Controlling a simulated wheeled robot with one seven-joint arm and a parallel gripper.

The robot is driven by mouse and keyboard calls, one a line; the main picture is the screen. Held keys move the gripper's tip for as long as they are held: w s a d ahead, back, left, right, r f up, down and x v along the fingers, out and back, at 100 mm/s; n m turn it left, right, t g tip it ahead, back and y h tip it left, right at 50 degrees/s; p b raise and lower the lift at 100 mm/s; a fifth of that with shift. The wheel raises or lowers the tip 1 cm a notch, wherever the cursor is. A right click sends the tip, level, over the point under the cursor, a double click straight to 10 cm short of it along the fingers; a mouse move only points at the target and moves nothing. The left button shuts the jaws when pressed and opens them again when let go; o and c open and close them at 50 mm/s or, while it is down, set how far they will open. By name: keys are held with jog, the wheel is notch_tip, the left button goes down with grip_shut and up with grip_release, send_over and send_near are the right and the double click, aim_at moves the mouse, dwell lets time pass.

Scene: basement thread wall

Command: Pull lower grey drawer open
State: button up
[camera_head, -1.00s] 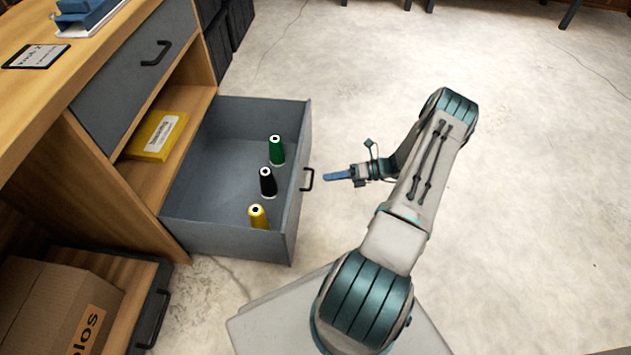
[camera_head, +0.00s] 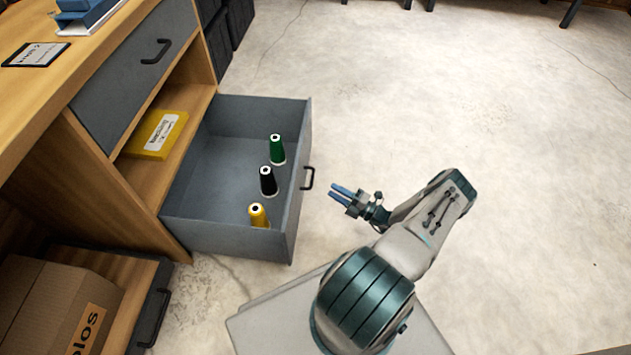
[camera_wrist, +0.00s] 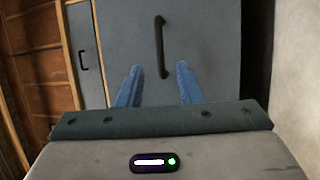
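The lower grey drawer (camera_head: 225,235) is pulled well out of the wooden cabinet. Its black handle (camera_head: 308,178) is on the front panel, and the handle also shows in the wrist view (camera_wrist: 160,47). Green (camera_head: 277,149), black (camera_head: 268,181) and yellow (camera_head: 258,215) thread spools stand upright inside, near the front. My gripper (camera_head: 338,191) is just right of the handle, apart from it and empty. In the wrist view its two blue fingers (camera_wrist: 158,85) are spread apart, with the handle beyond and between them.
The upper grey drawer (camera_head: 135,75) is shut. A yellow box (camera_head: 155,136) lies on the shelf between the drawers. A cardboard box (camera_head: 55,305) sits low at the left. The floor to the right is clear.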

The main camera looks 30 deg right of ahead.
jog(key=b+x, duration=0.1)
jog(key=x, duration=0.7)
jog(key=shift+w+a, duration=0.15)
jog(key=shift+w, duration=0.1)
grip_shut()
